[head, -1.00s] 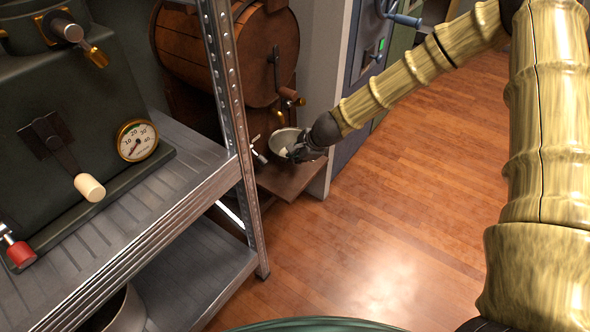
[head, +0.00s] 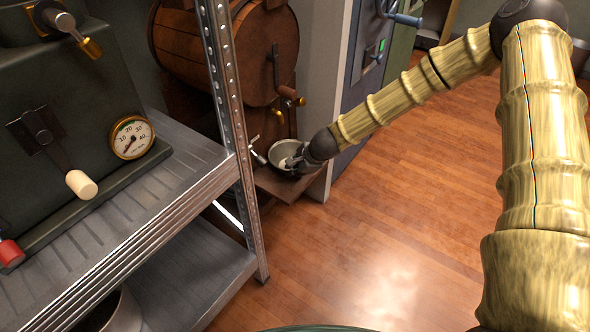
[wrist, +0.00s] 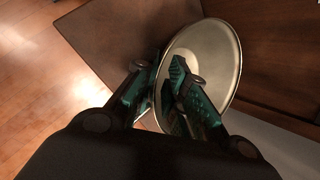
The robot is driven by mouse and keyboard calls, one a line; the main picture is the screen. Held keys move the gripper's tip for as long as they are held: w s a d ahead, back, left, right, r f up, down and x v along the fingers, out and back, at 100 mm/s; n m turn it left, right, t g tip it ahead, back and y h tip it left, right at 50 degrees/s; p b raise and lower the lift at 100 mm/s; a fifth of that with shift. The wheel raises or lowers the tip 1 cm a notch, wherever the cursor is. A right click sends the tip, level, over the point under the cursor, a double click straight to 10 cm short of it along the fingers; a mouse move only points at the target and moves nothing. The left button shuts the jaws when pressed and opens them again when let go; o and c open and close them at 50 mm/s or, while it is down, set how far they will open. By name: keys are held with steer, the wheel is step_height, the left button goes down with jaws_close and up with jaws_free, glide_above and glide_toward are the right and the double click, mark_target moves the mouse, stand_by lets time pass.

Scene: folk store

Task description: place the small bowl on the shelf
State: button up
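The small bowl (head: 283,150) is round, metallic and grey. In the head view it is at the wooden ledge below the barrel; whether its base touches the ledge is hard to tell. My gripper (head: 297,159) is at the bowl's right side. In the wrist view the bowl (wrist: 218,58) looks tilted, and my gripper's fingers (wrist: 164,78) straddle its near wall, one inside and one outside. The fingers are close together and appear shut on that wall. The bowl's underside is hidden.
A metal shelf rack (head: 185,195) stands at left, with a dark machine with a gauge (head: 132,137) on top and a large pot (head: 122,315) below. The wooden barrel (head: 225,50) and its tap (head: 288,93) are above the bowl. Open wooden floor (head: 400,220) lies at right.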

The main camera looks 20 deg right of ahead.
steer(key=shift+o, duration=0.8)
steer(key=shift+s+d+r, duration=0.1)
steer(key=shift+s+r, duration=0.05)
steer(key=shift+r, duration=0.35)
steer(key=p+v, duration=0.4)
steer(key=v, duration=0.7)
